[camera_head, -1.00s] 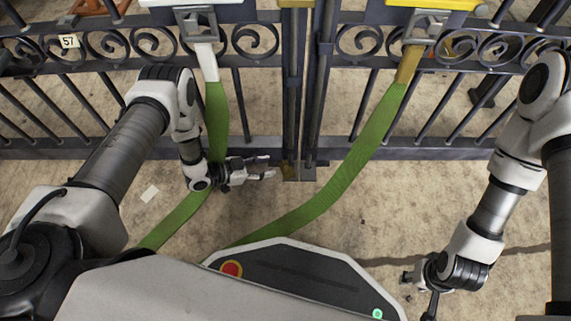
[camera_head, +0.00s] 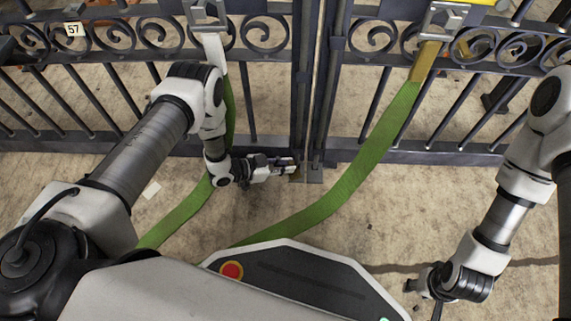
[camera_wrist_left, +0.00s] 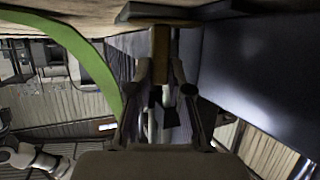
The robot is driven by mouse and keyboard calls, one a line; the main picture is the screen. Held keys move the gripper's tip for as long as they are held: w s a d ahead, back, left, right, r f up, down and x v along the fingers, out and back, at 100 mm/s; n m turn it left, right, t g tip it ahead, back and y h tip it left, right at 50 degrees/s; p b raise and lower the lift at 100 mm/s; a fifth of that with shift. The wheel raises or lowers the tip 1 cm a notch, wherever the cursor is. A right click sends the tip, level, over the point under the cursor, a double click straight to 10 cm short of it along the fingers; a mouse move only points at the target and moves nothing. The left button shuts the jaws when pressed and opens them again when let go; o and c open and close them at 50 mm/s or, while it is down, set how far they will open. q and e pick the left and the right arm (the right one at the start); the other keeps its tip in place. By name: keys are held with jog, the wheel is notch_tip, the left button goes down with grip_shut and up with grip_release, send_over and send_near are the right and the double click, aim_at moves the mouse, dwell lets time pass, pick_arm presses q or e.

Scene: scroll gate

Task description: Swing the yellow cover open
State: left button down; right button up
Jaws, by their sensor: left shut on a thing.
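My left gripper (camera_head: 288,166) reaches to the foot of the gate, beside the middle posts. It is shut on a small yellow-brown piece (camera_head: 297,175), mostly hidden by the fingers. In the left wrist view this yellow-brown piece (camera_wrist_left: 160,46) stands between the two fingers. I cannot tell whether it is the cover itself. Another yellow part (camera_head: 474,2) shows at the top right of the gate, cut off by the frame. My right gripper (camera_head: 420,296) hangs low at the right, open and empty, away from the gate.
The dark scroll gate (camera_head: 440,154) spans the view. A green strap (camera_head: 375,140) hangs from the right leaf and another green strap (camera_head: 180,217) from the left, behind my left arm. Bare ground (camera_head: 420,210) lies between the gate and my base.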

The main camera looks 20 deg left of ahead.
pick_arm(q)
jog(key=shift+s+r+n+t+y+p, duration=0.15)
jog(key=shift+s+n+t+y+p, duration=0.1)
jog(key=shift+n+t+y+p, duration=0.4)
jog(key=n+t+y+p, duration=0.2)
jog(key=n+y+p, duration=0.1)
jog(key=shift+s+d+p, duration=0.15)
jog(key=shift+s+p, duration=0.15)
jog(key=shift+s, duration=0.1)
jog(key=n+y+p, duration=0.1)
jog(key=n+y, duration=0.1)
jog(key=n+t+y+p, duration=0.1)
jog(key=n+y, duration=0.1)
jog(key=shift+s+d+t, duration=0.15)
jog(key=shift+s+t, duration=0.1)
jog(key=shift+s, duration=0.1)
jog(key=shift+s+d+n+y+p, duration=0.15)
jog(key=shift+n+y+p, duration=0.15)
jog(key=shift+n+y, duration=0.6)
jog(key=shift+s+n+y+p, duration=0.1)
jog(key=shift+n+y+p, duration=0.2)
jog(key=shift+n+y, duration=0.5)
jog(key=shift+y, duration=0.35)
jog(key=c, duration=1.1)
grip_release()
jog(key=shift+f, duration=0.2)
